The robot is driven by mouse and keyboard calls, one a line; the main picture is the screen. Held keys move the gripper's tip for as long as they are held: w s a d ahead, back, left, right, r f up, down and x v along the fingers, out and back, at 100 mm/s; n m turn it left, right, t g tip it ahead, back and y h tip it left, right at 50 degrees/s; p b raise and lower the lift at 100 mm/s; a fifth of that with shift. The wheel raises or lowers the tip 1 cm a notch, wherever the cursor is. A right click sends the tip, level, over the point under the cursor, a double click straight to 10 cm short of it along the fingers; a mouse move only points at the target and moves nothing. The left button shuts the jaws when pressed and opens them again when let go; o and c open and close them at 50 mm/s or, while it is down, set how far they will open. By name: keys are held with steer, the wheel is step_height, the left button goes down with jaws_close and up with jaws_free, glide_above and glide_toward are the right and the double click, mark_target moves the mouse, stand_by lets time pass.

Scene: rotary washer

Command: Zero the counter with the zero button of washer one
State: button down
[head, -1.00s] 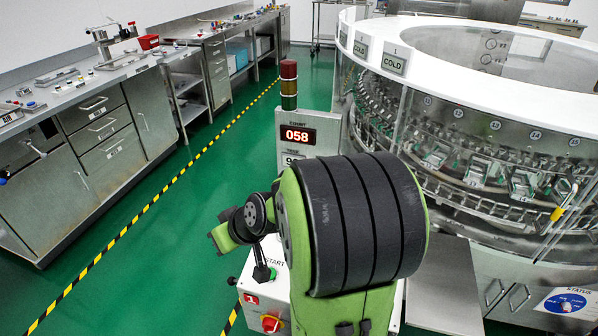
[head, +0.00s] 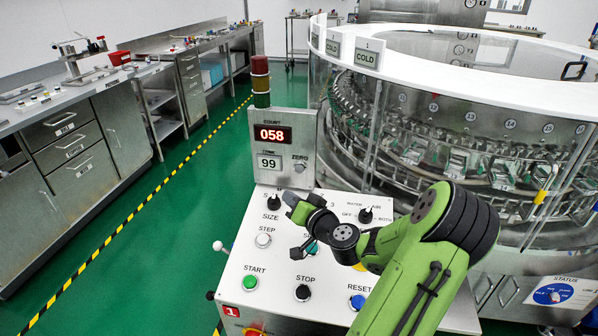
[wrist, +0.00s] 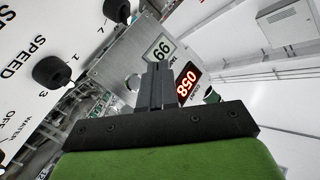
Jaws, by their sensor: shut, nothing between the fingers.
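The count display (head: 272,134) on washer one's upright post reads 058 in red; it also shows, rotated, in the wrist view (wrist: 187,88). The zero button (head: 299,166) is a small grey round button to the right of the 99 readout. In the wrist view the zero button (wrist: 133,83) is beside the fingers, partly hidden. My gripper (head: 289,198) is below the zero button in the head view, over the sloped panel. In the wrist view my gripper (wrist: 155,70) is shut and empty, its fingers overlapping the counter plate. I cannot tell any contact.
The sloped panel (head: 240,225) carries a size knob (head: 273,203), a green start button (head: 250,282), a black stop button (head: 303,293) and a blue reset button (head: 357,302). A stacked signal lamp (head: 260,82) stands above the display. The glass-walled rotary washer (head: 520,98) stands right.

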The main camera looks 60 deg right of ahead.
mark_target(299, 169)
steer(key=shift+w+d+p, duration=0.6)
steer(key=shift+d, duration=0.75)
steer(key=shift+w+d+p, duration=0.55)
steer(key=shift+d+p, duration=0.1)
steer(key=shift+d, duration=0.7)
steer(key=shift+w+d+p, duration=0.6)
steer(key=shift+d, duration=0.75)
steer(key=shift+d, duration=0.1)
steer(key=shift+w+d, duration=0.15)
steer(key=shift+d, duration=0.1)
steer(key=shift+w+d, duration=0.15)
steer(key=shift+d, duration=0.25)
steer(key=shift+s+a+b, duration=0.3)
steer(key=shift+a+b, duration=0.3)
steer(key=shift+a, duration=0.15)
